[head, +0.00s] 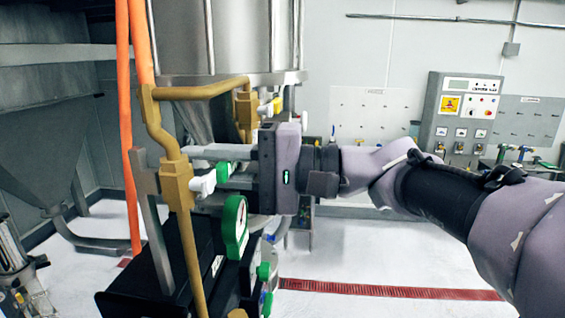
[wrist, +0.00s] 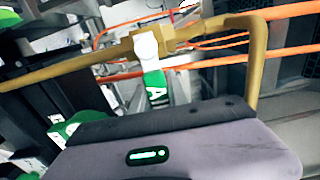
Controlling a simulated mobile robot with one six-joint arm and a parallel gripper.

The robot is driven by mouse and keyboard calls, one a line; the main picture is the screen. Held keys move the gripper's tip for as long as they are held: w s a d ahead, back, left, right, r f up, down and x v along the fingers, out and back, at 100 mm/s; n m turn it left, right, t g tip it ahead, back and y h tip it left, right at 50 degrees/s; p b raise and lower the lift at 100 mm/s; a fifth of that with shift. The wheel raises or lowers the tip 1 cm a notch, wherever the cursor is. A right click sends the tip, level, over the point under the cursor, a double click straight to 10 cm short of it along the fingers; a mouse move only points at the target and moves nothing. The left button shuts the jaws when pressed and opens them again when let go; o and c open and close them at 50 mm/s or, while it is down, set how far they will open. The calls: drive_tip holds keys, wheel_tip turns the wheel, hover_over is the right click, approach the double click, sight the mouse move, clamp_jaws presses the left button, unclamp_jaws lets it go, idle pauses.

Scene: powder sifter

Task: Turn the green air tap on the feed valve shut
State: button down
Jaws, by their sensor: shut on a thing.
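The green air tap (head: 222,173) sits beside the yellow-brown pipe on a white fitting (head: 203,183). In the wrist view the tap (wrist: 155,88) is a green handle with white lettering, below the white fitting (wrist: 146,45). My gripper (head: 208,167) reaches in from the right with its fingers level. It is shut on the green tap, with one finger above and one below in the head view. The fingers partly cover the tap, so the contact itself is hard to see.
The yellow-brown pipe (head: 178,190) stands close to my fingertips. A green-rimmed gauge (head: 234,226) is just below my gripper. Orange hoses (head: 130,150) hang at the left, and a steel vessel (head: 215,38) is above. A control panel (head: 462,115) is on the back wall.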

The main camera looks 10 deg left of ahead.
drive_tip(key=c, duration=1.5)
unclamp_jaws()
drive_tip(key=shift+w, duration=0.1)
drive_tip(key=shift+o, duration=1.1)
drive_tip(key=shift+w+d, duration=0.15)
drive_tip(key=w+d+b, duration=0.1)
drive_tip(key=d+b, duration=0.4)
drive_tip(key=d, duration=1.2)
drive_tip(key=shift+w+d+b, duration=0.15)
drive_tip(key=shift+w+b, duration=0.2)
drive_tip(key=shift+w, duration=0.05)
